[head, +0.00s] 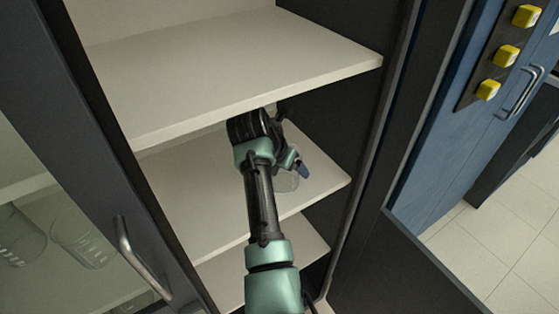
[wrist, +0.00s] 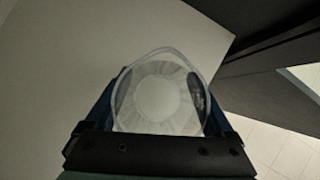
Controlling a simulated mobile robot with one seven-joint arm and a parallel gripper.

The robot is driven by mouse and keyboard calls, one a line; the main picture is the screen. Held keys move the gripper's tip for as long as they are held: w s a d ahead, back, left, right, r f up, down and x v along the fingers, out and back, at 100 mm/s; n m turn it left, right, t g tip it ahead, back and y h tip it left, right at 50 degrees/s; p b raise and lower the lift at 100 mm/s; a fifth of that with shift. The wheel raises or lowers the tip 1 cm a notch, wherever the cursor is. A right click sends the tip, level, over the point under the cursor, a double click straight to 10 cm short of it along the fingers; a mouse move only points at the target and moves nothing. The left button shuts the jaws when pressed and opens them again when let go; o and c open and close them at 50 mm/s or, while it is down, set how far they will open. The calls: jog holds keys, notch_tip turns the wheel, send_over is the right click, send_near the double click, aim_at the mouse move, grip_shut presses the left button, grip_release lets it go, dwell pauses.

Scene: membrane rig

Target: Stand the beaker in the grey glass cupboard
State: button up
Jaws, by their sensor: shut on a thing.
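The grey cupboard (head: 210,68) stands open in the head view, with several pale shelves. My arm reaches in below the upper shelf. My gripper (head: 297,168) is over the middle shelf (head: 325,178), near its front right part. It is shut on the clear beaker (head: 285,183), which is partly hidden by the gripper. In the wrist view the beaker (wrist: 160,92) shows from above, its round rim and base between the two fingers. The pale shelf (wrist: 70,60) lies beneath and beyond it. I cannot tell whether the beaker's base touches the shelf.
The upper shelf's front edge (head: 260,100) is close above my wrist. The dark right side wall (head: 335,105) is near the gripper. At left, a glass door with a handle (head: 138,262) shows other glassware (head: 80,240) behind it. The middle shelf looks otherwise clear.

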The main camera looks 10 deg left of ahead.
jog(key=shift+w+a+b, duration=0.35)
jog(key=shift+w+a, duration=1)
jog(key=shift+s+f, duration=0.1)
jog(key=shift+f, duration=0.65)
jog(key=o, duration=1.1)
jog(key=shift+d+f, duration=0.1)
jog(key=shift+o, duration=0.2)
jog(key=shift+s+r, duration=0.2)
jog(key=shift+r, duration=0.4)
jog(key=shift+p+v, duration=0.45)
jog(key=shift+v, duration=0.7)
jog(key=s+a, duration=0.1)
jog(key=s, duration=0.2)
jog(key=s+a, duration=0.1)
jog(key=s, duration=0.3)
jog(key=s+a, duration=0.2)
jog(key=s, duration=0.2)
jog(key=shift+s+f, duration=0.15)
